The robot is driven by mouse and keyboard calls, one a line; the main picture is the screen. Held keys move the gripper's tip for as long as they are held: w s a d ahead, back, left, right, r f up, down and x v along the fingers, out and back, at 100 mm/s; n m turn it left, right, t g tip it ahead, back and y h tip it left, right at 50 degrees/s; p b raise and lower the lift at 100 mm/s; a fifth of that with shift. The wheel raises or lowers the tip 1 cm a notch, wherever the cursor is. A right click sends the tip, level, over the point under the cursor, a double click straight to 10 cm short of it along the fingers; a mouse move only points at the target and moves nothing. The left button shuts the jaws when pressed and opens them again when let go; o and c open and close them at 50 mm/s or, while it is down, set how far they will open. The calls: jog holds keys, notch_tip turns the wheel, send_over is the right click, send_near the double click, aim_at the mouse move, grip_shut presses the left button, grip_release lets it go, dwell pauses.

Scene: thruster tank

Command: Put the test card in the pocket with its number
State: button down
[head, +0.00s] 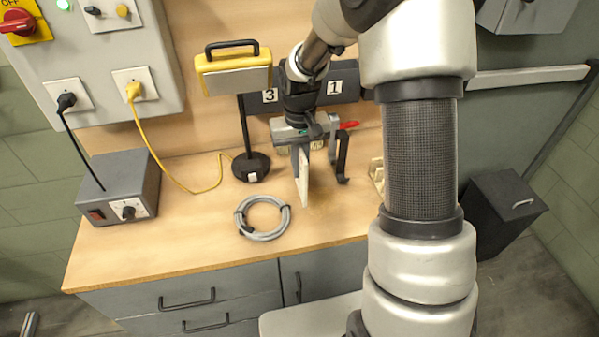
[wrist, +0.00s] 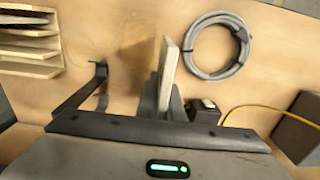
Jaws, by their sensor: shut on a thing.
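My gripper (head: 301,160) is shut on a thin pale card (head: 304,186), the test card, and holds it upright over the bench, seen nearly edge-on. In the wrist view the card (wrist: 168,68) stands between the fingers of the gripper (wrist: 164,98). I cannot read a number on it. A dark pocket holder (head: 340,84) on the back wall shows the labels 3 and 1. My arm hides its middle, so any label there is hidden. The card is in front of this holder and apart from it.
A coiled grey cable (head: 262,218) lies left of the card. A yellow-topped stand (head: 253,165) and a grey control box (head: 118,188) are farther left. A dark bracket (head: 342,160) is close right of the gripper. A pale slotted rack (wrist: 30,70) shows in the wrist view.

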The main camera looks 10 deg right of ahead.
jog(key=shift+w+f, duration=0.2)
jog(key=shift+f, duration=1.3)
jog(key=c, duration=1.9)
grip_release()
